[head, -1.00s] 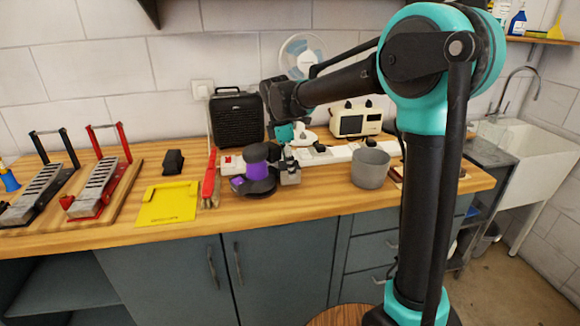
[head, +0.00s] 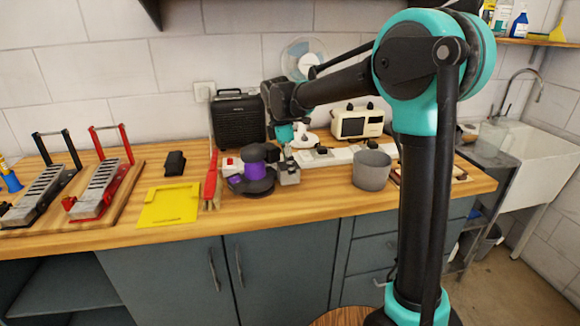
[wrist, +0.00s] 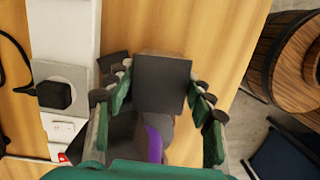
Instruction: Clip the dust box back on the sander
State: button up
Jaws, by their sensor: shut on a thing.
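The sander (head: 258,171), dark grey with a purple body, stands on the bench. Its purple part (wrist: 154,143) shows low in the wrist view, partly hidden behind the box. The dust box (head: 289,174), a small grey box, is just right of the sander. In the wrist view the dust box (wrist: 162,85) fills the space between the fingers. My gripper (wrist: 161,88) is shut on the dust box. The box looks close against the sander's side; I cannot tell whether they are clipped together.
A grey cup (head: 371,170) stands to the right, close to the bench's front. A white power strip (head: 340,155) with dark plugs runs behind. A black block (head: 175,163) lies at the back left.

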jog(key=shift+w+a, duration=0.3)
jog(key=shift+w, duration=0.4)
jog(key=shift+w+a, duration=0.3)
jog(key=shift+w, duration=0.35)
jog(key=shift+w+a, duration=0.3)
jog(key=shift+w, duration=0.4)
dwell(1.4)
jog(key=shift+w+a, duration=0.65)
jog(key=shift+w, duration=0.05)
dwell(1.0)
jog(key=shift+f, duration=0.5)
dwell(0.8)
jog(key=shift+s+f, duration=0.1)
jog(key=shift+f, duration=0.2)
jog(key=c, duration=0.5)
jog(key=shift+o, duration=0.2)
